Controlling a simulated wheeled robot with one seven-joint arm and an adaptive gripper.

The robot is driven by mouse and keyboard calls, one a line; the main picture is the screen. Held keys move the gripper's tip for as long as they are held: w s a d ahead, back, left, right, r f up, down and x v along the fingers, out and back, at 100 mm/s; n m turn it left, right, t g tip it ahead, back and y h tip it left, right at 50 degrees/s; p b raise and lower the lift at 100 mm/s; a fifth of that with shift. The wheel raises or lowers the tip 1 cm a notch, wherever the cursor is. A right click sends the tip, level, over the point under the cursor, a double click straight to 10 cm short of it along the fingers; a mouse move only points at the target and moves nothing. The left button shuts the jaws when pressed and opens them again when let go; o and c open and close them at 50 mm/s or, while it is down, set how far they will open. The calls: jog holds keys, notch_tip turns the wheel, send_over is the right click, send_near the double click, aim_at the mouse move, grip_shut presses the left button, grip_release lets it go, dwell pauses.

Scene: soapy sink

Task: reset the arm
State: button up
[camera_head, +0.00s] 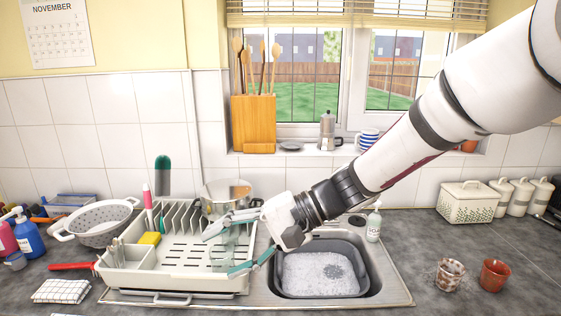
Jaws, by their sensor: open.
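My gripper (219,253) is open at the end of my white arm, which reaches in from the upper right. Its teal-edged fingers are spread and point left and down over the right part of the white dish rack (190,268). My wrist is just above the left edge of the sink (372,283), which holds a grey tub (281,275) of soapy water.
The rack also holds a yellow sponge (149,238) and cutlery. A metal pot (226,191) and a colander (97,222) stand behind and left. A soap bottle (374,224) stands behind the sink. Two cups, one patterned (450,274) and one brown (494,275), stand on the right counter.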

jog(key=s+d+r+t+h, duration=0.1)
jog(key=s+d+h, duration=0.3)
jog(key=d, duration=0.5)
jog(key=s+d+r+n+t+h, duration=0.1)
jog(key=s+d+t+h, duration=0.3)
jog(key=d, duration=0.5)
jog(key=s+d+r+t+h+b, duration=0.1)
jog(key=s+d+h, duration=0.3)
jog(key=d, duration=0.5)
jog(key=shift+s+d+t+h, duration=0.35)
jog(key=shift+s+t, duration=0.35)
jog(key=shift+s, duration=0.4)
